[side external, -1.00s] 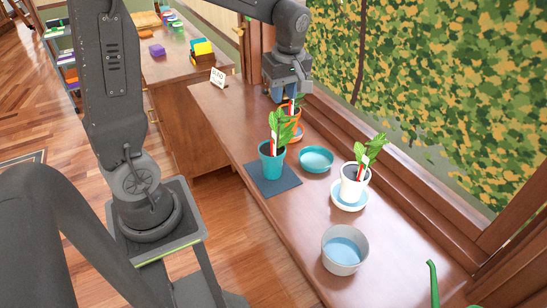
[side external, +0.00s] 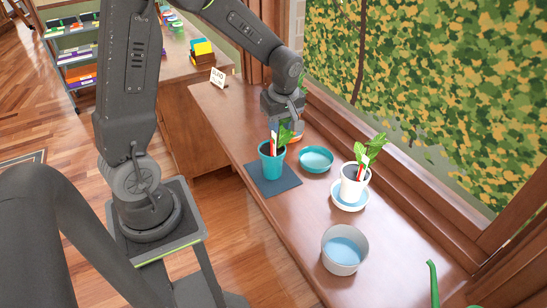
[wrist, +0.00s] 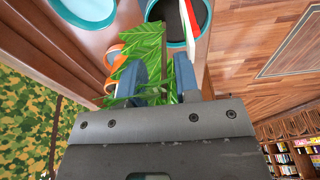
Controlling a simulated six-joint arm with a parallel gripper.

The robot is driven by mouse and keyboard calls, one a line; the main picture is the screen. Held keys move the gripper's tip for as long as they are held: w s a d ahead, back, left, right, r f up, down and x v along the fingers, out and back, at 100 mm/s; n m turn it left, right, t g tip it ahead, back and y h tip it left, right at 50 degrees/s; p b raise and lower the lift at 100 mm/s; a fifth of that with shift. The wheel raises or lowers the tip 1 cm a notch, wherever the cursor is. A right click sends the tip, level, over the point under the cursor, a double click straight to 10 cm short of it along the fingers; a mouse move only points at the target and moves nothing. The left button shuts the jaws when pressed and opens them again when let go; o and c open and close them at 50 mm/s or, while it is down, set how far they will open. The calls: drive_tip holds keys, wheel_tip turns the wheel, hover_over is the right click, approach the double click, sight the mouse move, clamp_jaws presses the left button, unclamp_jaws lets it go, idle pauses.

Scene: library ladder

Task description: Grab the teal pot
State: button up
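The teal pot (side external: 271,166) stands upright on a dark square mat (side external: 286,180) on the wooden counter, holding a leafy plant and a red-and-white tag. In the wrist view its rim (wrist: 204,16) is at the top, partly cut off by the frame. My gripper (side external: 286,128) is low, just behind the teal pot in the side view, over the orange pot's place. In the wrist view my gripper (wrist: 157,78) has its blue fingers apart, with green leaves showing between them. I cannot tell whether they touch the leaves. It does not hold the pot.
The orange pot (wrist: 113,56) is mostly hidden behind my gripper in the side view. A teal saucer (side external: 317,160), a white potted plant (side external: 352,187) on a saucer, and a grey pot (side external: 344,262) stand nearby. A window frame runs along the counter's right side.

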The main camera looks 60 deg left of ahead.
drive_tip(key=shift+c, duration=0.4)
clamp_jaws()
drive_tip(key=shift+r, duration=0.15)
